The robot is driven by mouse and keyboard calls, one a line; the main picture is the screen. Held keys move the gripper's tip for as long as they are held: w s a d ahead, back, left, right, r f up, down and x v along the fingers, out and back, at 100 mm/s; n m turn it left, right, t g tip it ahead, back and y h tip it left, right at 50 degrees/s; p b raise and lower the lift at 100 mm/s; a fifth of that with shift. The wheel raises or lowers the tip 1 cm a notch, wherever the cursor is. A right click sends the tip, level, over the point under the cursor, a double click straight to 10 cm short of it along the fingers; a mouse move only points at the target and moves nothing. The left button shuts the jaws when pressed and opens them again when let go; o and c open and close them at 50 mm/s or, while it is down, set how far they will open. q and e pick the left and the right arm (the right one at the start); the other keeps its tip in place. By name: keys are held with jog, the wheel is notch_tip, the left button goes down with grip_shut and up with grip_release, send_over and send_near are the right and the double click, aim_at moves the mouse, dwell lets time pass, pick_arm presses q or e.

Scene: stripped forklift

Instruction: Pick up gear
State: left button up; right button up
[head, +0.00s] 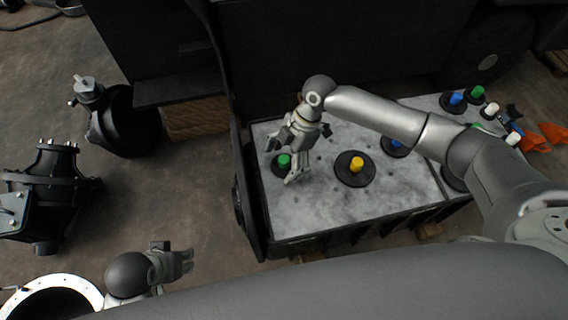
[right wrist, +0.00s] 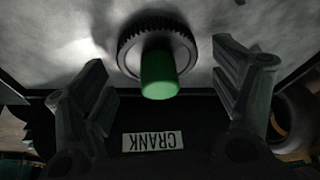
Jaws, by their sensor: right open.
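A dark gear with a green knob (head: 284,161) sits near the left end of the grey work surface (head: 320,215). My right gripper (head: 290,158) is open right at this gear, with its fingers on either side of the knob. In the right wrist view, the toothed gear and its green knob (right wrist: 158,74) lie between the two spread fingers, which do not close on it. A larger gear with a yellow knob (head: 355,167) lies to the right. My left gripper (head: 182,262) is at the lower left, away from the surface; its opening is unclear.
A gear with a blue knob (head: 394,147) lies partly behind my right arm. Several more knobbed gears and orange pieces (head: 553,133) are at the right. A label reading CRANK (right wrist: 153,141) is on the dark edge. Black machine housings (head: 50,195) stand on the floor at left.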

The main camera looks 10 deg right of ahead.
jog(key=c, duration=1)
jog(key=shift+r, duration=0.15)
